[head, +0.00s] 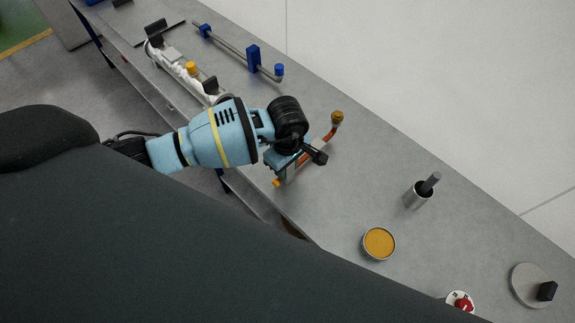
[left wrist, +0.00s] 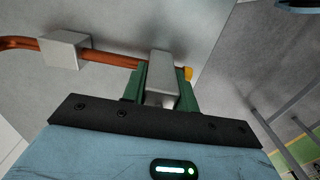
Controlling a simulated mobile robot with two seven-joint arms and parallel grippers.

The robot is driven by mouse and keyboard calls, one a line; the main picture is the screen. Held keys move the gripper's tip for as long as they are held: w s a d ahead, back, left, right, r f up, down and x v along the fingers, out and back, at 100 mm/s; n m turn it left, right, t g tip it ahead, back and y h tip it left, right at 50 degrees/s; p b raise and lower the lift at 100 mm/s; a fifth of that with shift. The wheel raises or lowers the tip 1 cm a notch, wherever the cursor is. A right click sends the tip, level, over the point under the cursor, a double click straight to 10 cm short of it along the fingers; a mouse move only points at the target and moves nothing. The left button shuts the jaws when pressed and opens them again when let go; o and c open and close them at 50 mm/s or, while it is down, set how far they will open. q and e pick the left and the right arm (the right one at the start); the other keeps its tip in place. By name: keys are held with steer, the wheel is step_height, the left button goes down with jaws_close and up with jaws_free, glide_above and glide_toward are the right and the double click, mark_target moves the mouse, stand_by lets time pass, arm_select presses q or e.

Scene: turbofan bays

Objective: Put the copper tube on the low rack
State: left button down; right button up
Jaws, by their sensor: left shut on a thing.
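The copper tube (head: 330,133) has an orange-brown cap at its far end and a yellow tip at its near end. My left gripper (head: 296,163) is shut on it over the bench, hiding much of its middle. In the left wrist view the tube (left wrist: 112,58) crosses the top, and the green fingers (left wrist: 160,85) close around a grey block on it. Another grey block (left wrist: 62,48) sits further along the tube. I cannot tell for sure which fixture is the low rack; a white one with black uprights (head: 178,63) stands at upper left. My right gripper is not in view.
A grey tube on blue supports (head: 253,58) lies behind the white fixture. A metal cup with a rod (head: 418,195), a round yellow-filled tin (head: 378,243) and a grey disc (head: 530,285) stand to the right. The bench (head: 350,180) is clear around the tin.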

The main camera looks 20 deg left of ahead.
arm_select(q)
steer(key=shift+f, duration=0.1)
steer(key=c, duration=1.1)
jaws_free()
steer(key=shift+r, duration=0.5)
step_height(320, 180, up, 11)
steer(key=shift+r+p, duration=0.15)
steer(key=shift+p, duration=0.3)
